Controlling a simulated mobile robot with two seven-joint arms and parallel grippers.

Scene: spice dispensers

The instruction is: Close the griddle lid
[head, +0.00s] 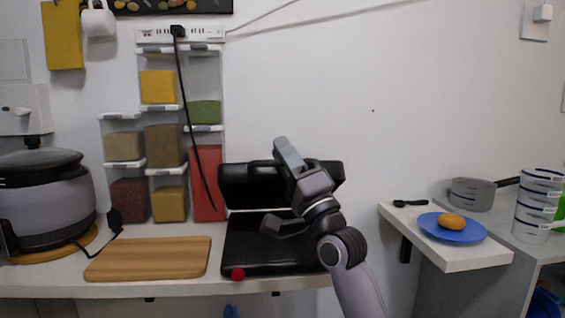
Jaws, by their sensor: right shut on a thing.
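The black griddle stands on the white counter. Its lid (240,187) is raised and stands open at the back. The griddle base (250,250) lies flat below it, with a round red knob (238,273) at its front left corner. My right gripper (281,157) is at the upper edge of the lid, near its middle, and is shut on the lid. The gripper and wrist hide part of the lid and the right part of the base. The exact contact between fingers and lid is hard to make out. My left gripper is not in view.
A wooden board (150,258) lies left of the griddle, with a cooker (45,205) beyond it. Spice dispensers (165,145) and a hanging black cable stand behind. At right, a shelf holds a blue plate (470,236) with an orange-brown item.

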